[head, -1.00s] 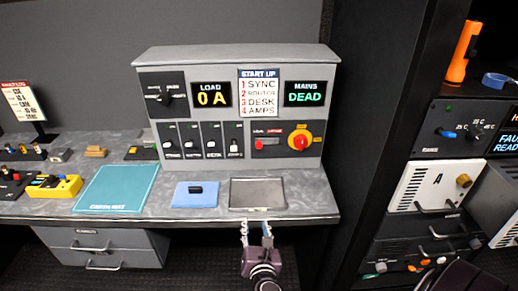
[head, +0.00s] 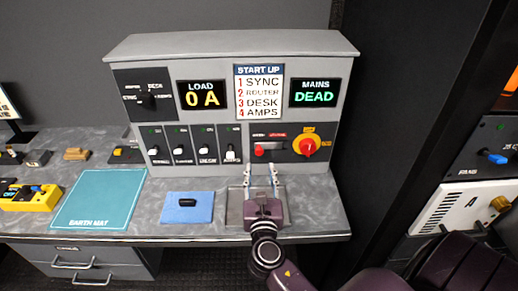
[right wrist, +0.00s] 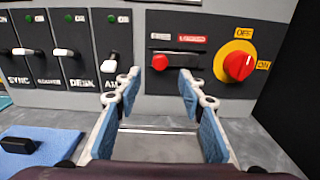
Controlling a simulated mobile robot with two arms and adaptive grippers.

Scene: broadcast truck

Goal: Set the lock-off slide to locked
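The lock-off slide's red knob (head: 260,150) sits at the left end of its dark slot on the console's lower right panel; it also shows in the right wrist view (right wrist: 160,62). A red label (right wrist: 191,39) is above the slot's right part, a pale label above its left. My right gripper (head: 261,168) is open and empty, pointing at the panel just below and in front of the knob. In the right wrist view the knob appears between the two blue-padded fingers (right wrist: 160,80), apart from both. My left gripper is not in view.
A red rotary switch (right wrist: 238,66) on a yellow plate is close right of the slide. Several white toggles (head: 192,152) are left of it. A grey tray (head: 237,193) lies below my right gripper, beside a blue pad (head: 187,214). A rack stands at right.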

